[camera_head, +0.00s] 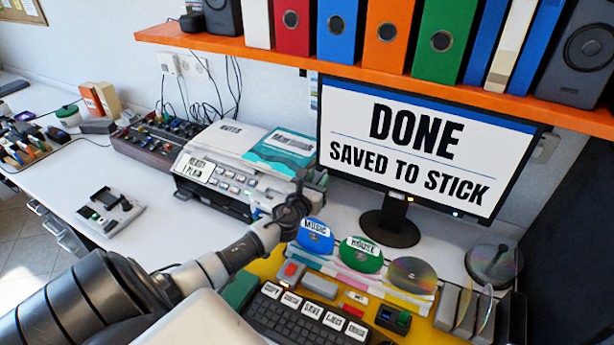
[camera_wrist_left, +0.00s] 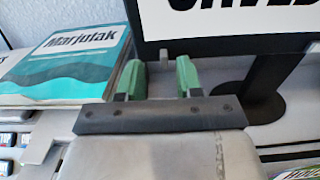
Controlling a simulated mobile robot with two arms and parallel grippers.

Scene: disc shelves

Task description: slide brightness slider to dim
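I cannot make out a brightness slider for certain in either view. The monitor (camera_head: 420,146) reads "DONE SAVED TO STICK" on a bright white screen, with small lights along its lower bezel. My left gripper (camera_head: 318,180) is in front of the monitor's lower left corner, beside the printer. In the left wrist view its two green fingertips (camera_wrist_left: 159,78) stand apart with nothing held between them. The monitor's dark stand and base (camera_wrist_left: 265,98) are just right of them. My right gripper is not in view.
A printer (camera_head: 215,190) with a teal book (camera_head: 283,150) on top stands left of my gripper. Discs (camera_head: 360,255) and a keyboard (camera_head: 305,322) are in front of the monitor. An orange shelf (camera_head: 230,44) with binders hangs above. A mixer panel (camera_head: 150,142) sits farther left.

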